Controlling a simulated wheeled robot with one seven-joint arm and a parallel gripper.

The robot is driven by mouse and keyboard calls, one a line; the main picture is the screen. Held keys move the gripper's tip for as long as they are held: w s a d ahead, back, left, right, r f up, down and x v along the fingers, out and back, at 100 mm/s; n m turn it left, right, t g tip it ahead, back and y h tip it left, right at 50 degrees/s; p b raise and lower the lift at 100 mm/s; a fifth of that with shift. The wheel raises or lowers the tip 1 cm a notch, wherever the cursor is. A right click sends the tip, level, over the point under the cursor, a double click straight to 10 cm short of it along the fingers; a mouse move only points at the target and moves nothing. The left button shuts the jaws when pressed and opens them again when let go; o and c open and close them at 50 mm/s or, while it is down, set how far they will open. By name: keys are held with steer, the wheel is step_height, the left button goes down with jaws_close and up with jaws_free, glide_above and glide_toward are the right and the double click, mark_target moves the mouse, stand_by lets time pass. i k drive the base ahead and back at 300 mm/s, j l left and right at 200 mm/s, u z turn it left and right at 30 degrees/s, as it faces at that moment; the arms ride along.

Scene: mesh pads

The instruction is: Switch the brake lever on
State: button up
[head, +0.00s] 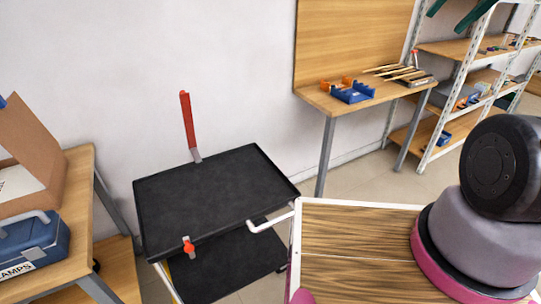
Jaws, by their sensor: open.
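A black two-tier cart (215,195) stands against the white wall, left of centre. A long red lever (187,120) with a grey metal foot rises nearly upright, leaning slightly left, at the cart's back edge. A small red-knobbed lever (188,246) with a grey metal piece sits at the cart's front edge. I cannot tell for certain which of the two is the brake lever. My gripper is out of view; only the lower part of my arm shows at the right, apart from the cart.
A wooden table with a blue toolbox (35,243) and an open cardboard box (32,150) stands at the left. A wooden workbench (312,95) with a blue holder (352,92) is at the back right, beside shelving (455,48). The cart's top is empty.

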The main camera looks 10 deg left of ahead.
mark_target(188, 248)
steer(key=u, duration=0.9)
steer(key=k+l+u, duration=0.1)
steer(key=k+u, duration=0.15)
steer(key=u, duration=0.15)
steer(key=k+u, duration=0.25)
steer(key=u, duration=0.15)
